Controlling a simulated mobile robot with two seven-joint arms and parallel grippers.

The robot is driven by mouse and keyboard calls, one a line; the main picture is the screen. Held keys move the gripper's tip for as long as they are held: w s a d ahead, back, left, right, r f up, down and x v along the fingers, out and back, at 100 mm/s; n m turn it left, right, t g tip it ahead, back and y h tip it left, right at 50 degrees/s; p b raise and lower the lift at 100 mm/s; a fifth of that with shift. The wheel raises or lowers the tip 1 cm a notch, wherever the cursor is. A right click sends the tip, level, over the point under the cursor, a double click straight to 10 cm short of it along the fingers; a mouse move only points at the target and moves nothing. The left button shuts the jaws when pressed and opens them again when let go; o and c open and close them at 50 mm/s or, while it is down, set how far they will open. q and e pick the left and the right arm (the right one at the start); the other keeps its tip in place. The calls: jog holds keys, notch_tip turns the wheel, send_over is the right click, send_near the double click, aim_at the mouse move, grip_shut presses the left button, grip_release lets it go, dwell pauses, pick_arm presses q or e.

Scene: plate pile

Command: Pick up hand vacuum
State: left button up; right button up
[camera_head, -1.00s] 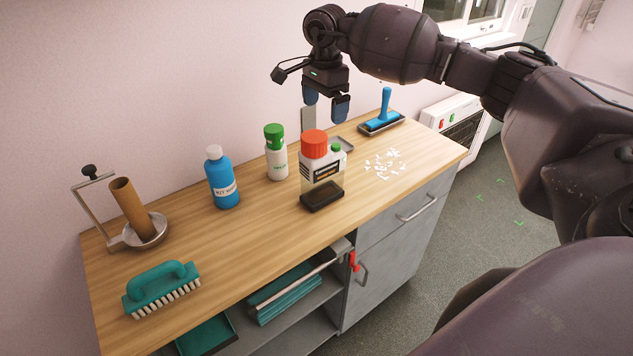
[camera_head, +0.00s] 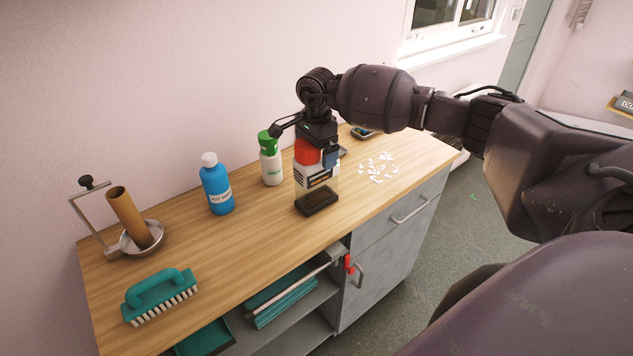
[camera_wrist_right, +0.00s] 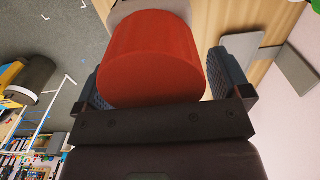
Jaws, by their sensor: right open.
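The only thing I can match to the hand vacuum is an upright unit (camera_head: 316,180) on the wooden worktop. It has a red-orange cylindrical top, a white labelled body, a clear lower part and a black base. My right gripper (camera_head: 318,152) is over its top from above, with one blue finger showing to the right of the red part. In the right wrist view the red top (camera_wrist_right: 152,60) sits between the two open fingers of my right gripper (camera_wrist_right: 165,85). No squeeze on it shows. My left gripper is not in view.
A green-capped white bottle (camera_head: 271,165) and a blue bottle (camera_head: 216,188) stand to the left on the worktop (camera_head: 250,235). A teal brush (camera_head: 160,293) lies near the front edge, and a metal stand with a brown tube (camera_head: 128,215) behind it. White scraps (camera_head: 378,168) lie to the right.

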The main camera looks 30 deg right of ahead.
jog(key=shift+f, duration=0.2)
grip_shut()
jog(key=shift+r, duration=0.1)
dwell(0.4)
